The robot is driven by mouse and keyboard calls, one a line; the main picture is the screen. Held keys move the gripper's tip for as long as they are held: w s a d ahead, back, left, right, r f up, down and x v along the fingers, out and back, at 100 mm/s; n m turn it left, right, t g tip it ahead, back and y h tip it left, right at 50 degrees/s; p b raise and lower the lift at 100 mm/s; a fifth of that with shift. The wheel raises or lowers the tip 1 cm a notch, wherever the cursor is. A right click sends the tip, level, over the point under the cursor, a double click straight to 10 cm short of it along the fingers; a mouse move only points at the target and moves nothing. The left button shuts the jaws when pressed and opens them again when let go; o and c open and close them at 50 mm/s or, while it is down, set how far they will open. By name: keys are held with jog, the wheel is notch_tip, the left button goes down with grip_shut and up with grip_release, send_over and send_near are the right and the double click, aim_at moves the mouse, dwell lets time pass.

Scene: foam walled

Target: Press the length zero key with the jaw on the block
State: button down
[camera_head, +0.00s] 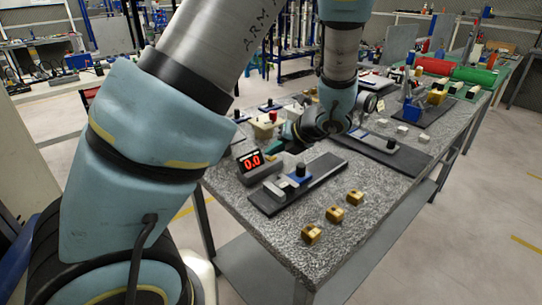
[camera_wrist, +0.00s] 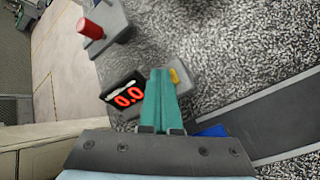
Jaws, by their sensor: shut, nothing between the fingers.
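A length gauge lies near the table's left edge, on a black base plate (camera_head: 322,181), with a dark blue knob (camera_head: 300,170). Its display (camera_head: 251,163) reads 0.0 in red, and it also shows in the wrist view (camera_wrist: 128,97). Beside the display in the wrist view is a grey housing (camera_wrist: 184,78) with a small yellow key (camera_wrist: 174,75). My gripper (camera_wrist: 161,74) has its teal fingers together and empty. In the picture, the tips overlap the housing just left of the yellow key; I cannot tell whether they touch.
Several small brass blocks (camera_head: 335,213) stand in a row near the table's front right. A second black plate (camera_head: 383,154) lies further back. In the wrist view a red cylinder (camera_wrist: 90,29) stands on a grey base. Speckled tabletop (camera_head: 250,193) is bare at the front left.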

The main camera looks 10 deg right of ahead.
jog(key=shift+r+p, duration=0.85)
notch_tip(320, 180, up, 5)
jog(key=p, duration=0.5)
dwell(0.3)
